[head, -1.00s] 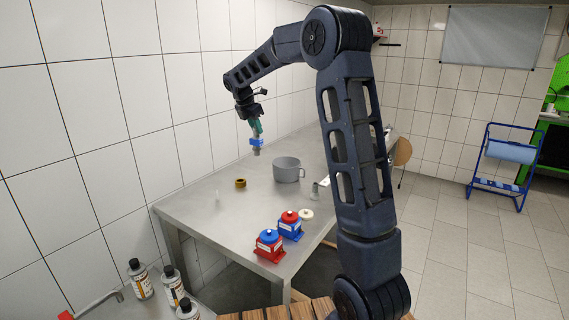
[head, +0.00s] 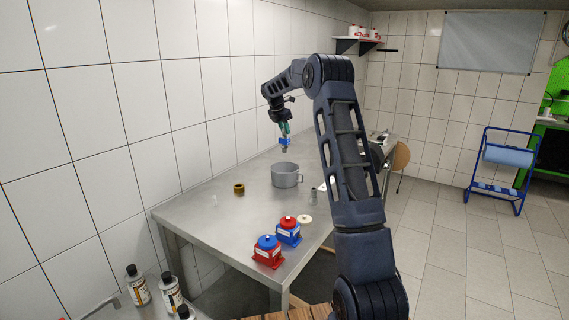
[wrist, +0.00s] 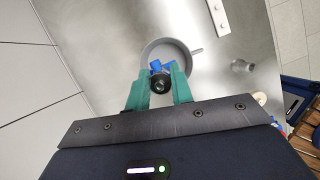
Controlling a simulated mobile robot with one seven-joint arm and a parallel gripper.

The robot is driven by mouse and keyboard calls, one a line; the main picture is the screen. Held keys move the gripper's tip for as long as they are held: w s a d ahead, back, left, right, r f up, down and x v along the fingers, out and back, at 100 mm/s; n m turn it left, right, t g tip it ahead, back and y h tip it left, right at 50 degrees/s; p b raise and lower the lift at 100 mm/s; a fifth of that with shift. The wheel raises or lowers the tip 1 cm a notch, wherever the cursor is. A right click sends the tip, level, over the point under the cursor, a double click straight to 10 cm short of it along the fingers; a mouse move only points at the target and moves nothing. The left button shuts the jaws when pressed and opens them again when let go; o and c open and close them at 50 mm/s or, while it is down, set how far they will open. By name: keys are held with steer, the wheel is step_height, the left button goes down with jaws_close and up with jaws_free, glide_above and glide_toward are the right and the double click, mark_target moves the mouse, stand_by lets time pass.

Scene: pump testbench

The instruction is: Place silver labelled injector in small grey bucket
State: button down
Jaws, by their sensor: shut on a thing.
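My gripper (head: 285,131) has green fingers, and they are shut on an injector (head: 285,142) with a blue part and a grey lower end. It hangs above the small grey bucket (head: 286,177), apart from it. In the wrist view the green fingers (wrist: 159,88) pinch the injector (wrist: 160,69), whose dark round end faces the camera. The bucket (wrist: 183,58) lies below and beyond it, its handle to the right. The injector covers part of the bucket's opening. No label can be read.
A small silver piece (head: 313,196) stands right of the bucket, and a brass ring (head: 239,188) lies left. Red and blue pump units (head: 267,252) and a cream disc (head: 304,219) are near the front edge. The wall borders the table's left side.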

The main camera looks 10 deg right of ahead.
step_height(320, 180, down, 16)
stand_by(0.6)
steer(key=shift+f, duration=0.2)
steer(key=c, duration=1.2)
jaws_free()
steer(key=shift+c, duration=0.2)
